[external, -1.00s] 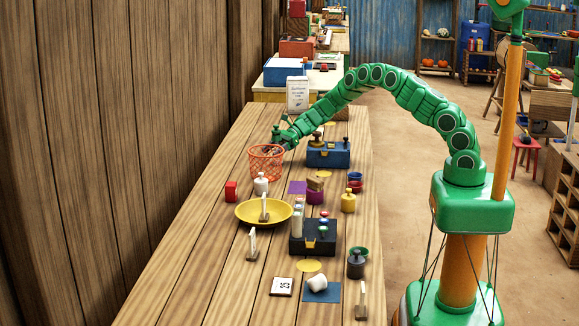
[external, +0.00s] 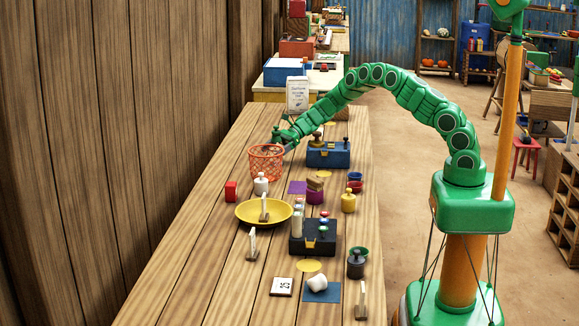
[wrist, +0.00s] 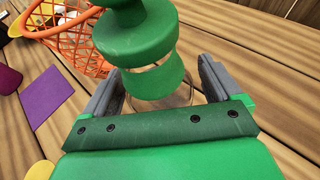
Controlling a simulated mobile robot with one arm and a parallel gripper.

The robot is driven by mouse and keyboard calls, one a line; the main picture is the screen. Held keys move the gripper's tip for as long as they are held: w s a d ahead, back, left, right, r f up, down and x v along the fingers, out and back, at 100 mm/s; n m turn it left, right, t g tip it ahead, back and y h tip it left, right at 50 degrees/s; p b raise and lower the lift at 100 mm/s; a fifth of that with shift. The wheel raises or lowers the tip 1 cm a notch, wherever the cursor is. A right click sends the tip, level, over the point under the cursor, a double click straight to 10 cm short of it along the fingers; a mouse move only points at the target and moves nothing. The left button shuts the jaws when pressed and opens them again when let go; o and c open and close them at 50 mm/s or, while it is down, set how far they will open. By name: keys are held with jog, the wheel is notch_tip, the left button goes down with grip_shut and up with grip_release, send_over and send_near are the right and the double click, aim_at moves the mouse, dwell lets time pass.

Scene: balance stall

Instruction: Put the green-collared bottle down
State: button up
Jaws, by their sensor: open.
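The green-collared bottle (wrist: 157,80) has a green top, a green collar and a clear lower part. In the wrist view it stands between the two grey fingers of my gripper (wrist: 160,70), with gaps on both sides. My gripper is open. In the external view my gripper (external: 281,143) is low over the far part of the table, just behind the orange wire basket (external: 266,163). The bottle's green top (external: 276,132) shows there; its lower part is hidden. The bottle appears to rest on the wooden table, but its base shows only faintly through the clear part.
The basket (wrist: 75,40) is close beside the bottle in the wrist view. A blue block (external: 328,155) stands right of my gripper. Bare planks (wrist: 255,90) lie right of the bottle.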

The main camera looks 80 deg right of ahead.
jog(key=v, duration=1.1)
jog(key=shift+s+d, duration=0.2)
